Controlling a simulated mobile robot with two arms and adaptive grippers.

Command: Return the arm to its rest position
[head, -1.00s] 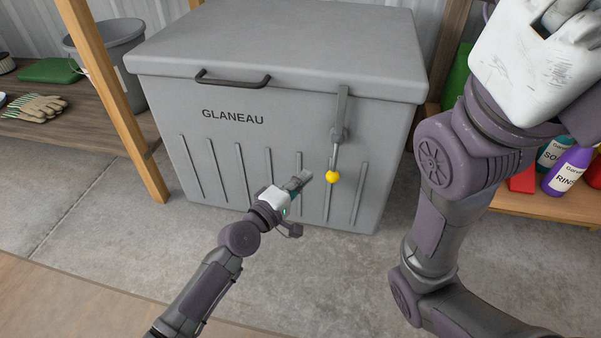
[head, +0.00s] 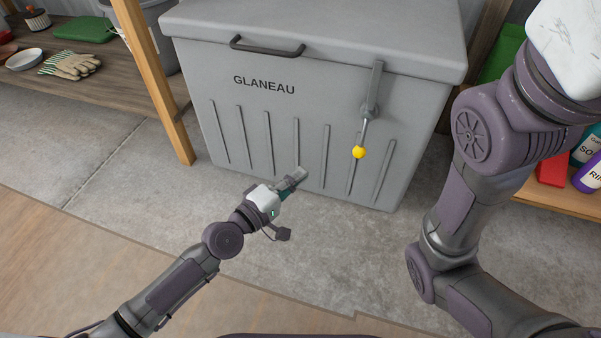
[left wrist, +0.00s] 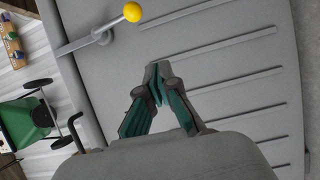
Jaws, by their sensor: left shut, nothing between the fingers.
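My left arm comes in from the lower left of the head view. Its gripper (head: 297,176) is shut and empty, in front of the lower front of a grey chest marked GLANEAU (head: 290,120). In the left wrist view the fingertips (left wrist: 158,68) meet, with the chest's ribbed front (left wrist: 225,65) behind them. The chest's lid (head: 320,32) is down. A lever with a yellow ball end (head: 359,152) hangs on the chest's front, right of the gripper and apart from it. My right arm fills the right side of the head view; its gripper is out of view.
A wooden shelf at the left holds gloves (head: 70,64), a green board (head: 85,29) and a white dish (head: 24,60). A low wooden shelf (head: 560,199) with bottles stands at the right. The concrete floor (head: 140,178) before the chest is clear.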

